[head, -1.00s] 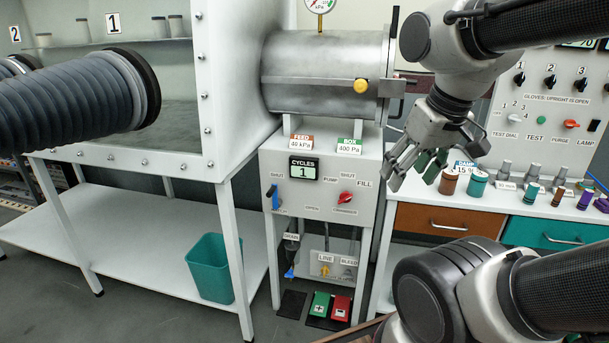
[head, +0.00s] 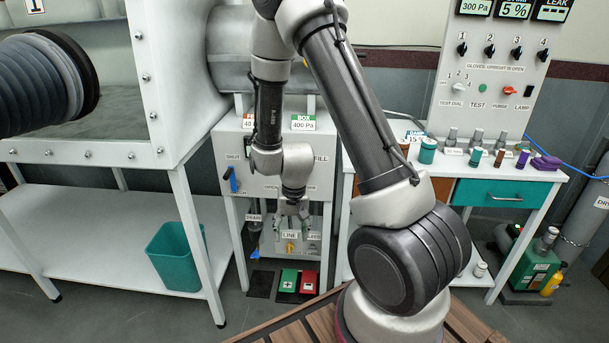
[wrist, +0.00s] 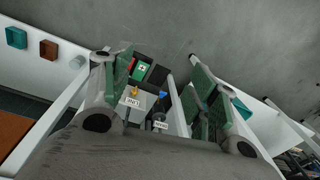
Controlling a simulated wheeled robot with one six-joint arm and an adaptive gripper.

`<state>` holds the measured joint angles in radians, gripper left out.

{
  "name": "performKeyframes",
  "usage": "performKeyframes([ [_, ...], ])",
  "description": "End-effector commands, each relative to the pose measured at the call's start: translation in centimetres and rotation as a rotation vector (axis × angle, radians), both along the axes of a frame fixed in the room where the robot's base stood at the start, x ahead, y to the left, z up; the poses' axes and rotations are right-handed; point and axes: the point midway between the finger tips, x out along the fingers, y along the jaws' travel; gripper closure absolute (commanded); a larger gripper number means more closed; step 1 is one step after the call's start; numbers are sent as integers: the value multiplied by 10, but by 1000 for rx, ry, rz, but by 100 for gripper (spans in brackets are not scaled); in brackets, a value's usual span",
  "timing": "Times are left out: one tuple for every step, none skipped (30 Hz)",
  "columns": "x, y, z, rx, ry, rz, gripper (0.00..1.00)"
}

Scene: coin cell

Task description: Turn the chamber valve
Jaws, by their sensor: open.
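The white valve panel (head: 228,148) stands under the metal chamber (head: 232,85), left of centre in the head view. The red chamber knob is hidden behind my arm. A blue handle (head: 233,180) shows at the panel's left. My gripper (head: 292,222) hangs in front of the panel's lower part, fingers down, by the LINE label (head: 290,234). In the wrist view my gripper (wrist: 160,72) is open and empty. Beyond its fingers are a small yellow valve (wrist: 135,91) and a blue valve (wrist: 163,94); I cannot tell how near they are.
A green pedal (head: 289,279) and a red pedal (head: 309,281) lie on the floor below. A teal bin (head: 178,257) stands on the low shelf at left. A bench with a teal drawer (head: 500,192), bearing small jars, is at right. A black glove sleeve (head: 40,85) juts out upper left.

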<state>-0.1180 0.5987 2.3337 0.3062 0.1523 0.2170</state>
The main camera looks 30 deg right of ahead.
Motion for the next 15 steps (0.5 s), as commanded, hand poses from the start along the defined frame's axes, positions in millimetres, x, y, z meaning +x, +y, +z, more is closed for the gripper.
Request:
performKeyframes([
  [9, -3, -31, -21, -31, -62, 41],
  [16, -6, -47, -35, -63, -108, 41],
  [26, -11, -68, -57, -114, -170, 41],
  [33, -16, -83, -75, -158, -219, 41],
  [41, -23, -98, -95, -207, -270, 41],
  [51, -33, -115, -123, -283, -339, 41],
  [59, -41, -125, -145, -348, -391, 41],
  [67, -51, -132, -165, -416, -442, 41],
  [77, -63, -136, -190, -516, -507, 41],
  [85, -72, -136, -207, -595, -552, 41],
  [94, -82, -132, -220, -678, -594, 41],
  [105, -93, -122, -232, -795, -648, 41],
  [114, -100, -109, -236, -884, -684, 41],
  [124, -106, -94, -235, -977, -717, 41],
  [136, -112, -70, -227, -1097, -756, 41],
])
